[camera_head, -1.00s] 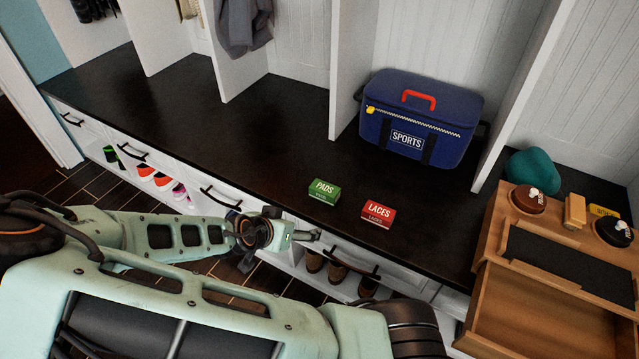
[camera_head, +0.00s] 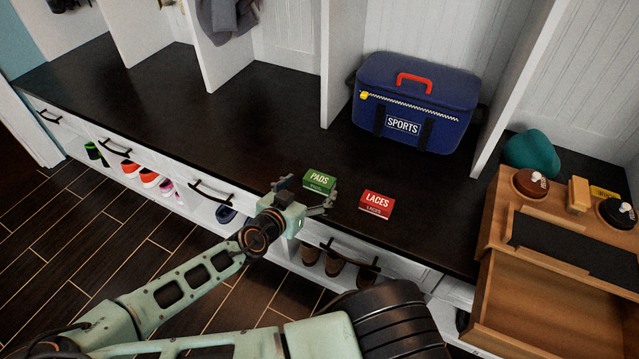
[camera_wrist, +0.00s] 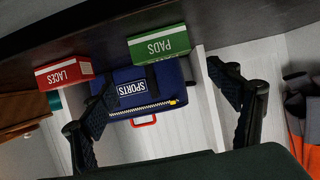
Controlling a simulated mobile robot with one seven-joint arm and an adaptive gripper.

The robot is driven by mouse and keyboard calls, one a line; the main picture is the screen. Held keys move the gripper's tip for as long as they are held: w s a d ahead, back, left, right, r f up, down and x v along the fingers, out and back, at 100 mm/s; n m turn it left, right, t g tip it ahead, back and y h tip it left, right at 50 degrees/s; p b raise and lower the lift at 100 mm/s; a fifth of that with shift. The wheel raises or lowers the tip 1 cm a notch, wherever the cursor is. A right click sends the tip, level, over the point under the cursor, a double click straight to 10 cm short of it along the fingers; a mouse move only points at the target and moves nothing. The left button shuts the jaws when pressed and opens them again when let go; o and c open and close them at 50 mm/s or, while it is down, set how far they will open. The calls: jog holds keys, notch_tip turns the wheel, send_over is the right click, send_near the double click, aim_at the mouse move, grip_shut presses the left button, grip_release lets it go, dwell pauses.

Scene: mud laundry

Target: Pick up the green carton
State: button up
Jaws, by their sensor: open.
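The green carton (camera_head: 320,182), labelled PADS, sits on the dark bench top near its front edge. In the wrist view the green carton (camera_wrist: 158,45) shows ahead, near the top and roughly centred between the fingers. My gripper (camera_head: 309,194) is at the bench's front edge, close to the carton on its near side. In the wrist view my gripper (camera_wrist: 160,80) has its two fingers spread wide with nothing between them. Its fingers cover a small part of the carton's surroundings in the head view; contact cannot be told.
A red LACES carton (camera_head: 376,204) sits just right of the green one. A blue SPORTS bag (camera_head: 415,105) stands behind. A wooden drawer unit (camera_head: 530,300) is at right, with a teal item (camera_head: 532,153) behind it. The bench's left stretch is clear.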

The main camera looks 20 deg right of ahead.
aim_at(320, 178)
jog(key=shift+x, duration=1.35)
jog(key=shift+a+f+b+x, duration=0.1)
jog(key=shift+b+x, duration=0.25)
jog(key=shift+x, duration=0.5)
jog(key=shift+a+f+b+x, duration=0.15)
jog(key=shift+b+x, duration=0.2)
jog(key=shift+x, duration=0.55)
jog(key=shift+a+f+b+x, duration=0.1)
jog(key=shift+b+x, duration=0.25)
jog(key=shift+x, duration=0.5)
jog(key=shift+w, duration=0.15)
jog(key=c, duration=1.2)
jog(key=shift+c, duration=0.2)
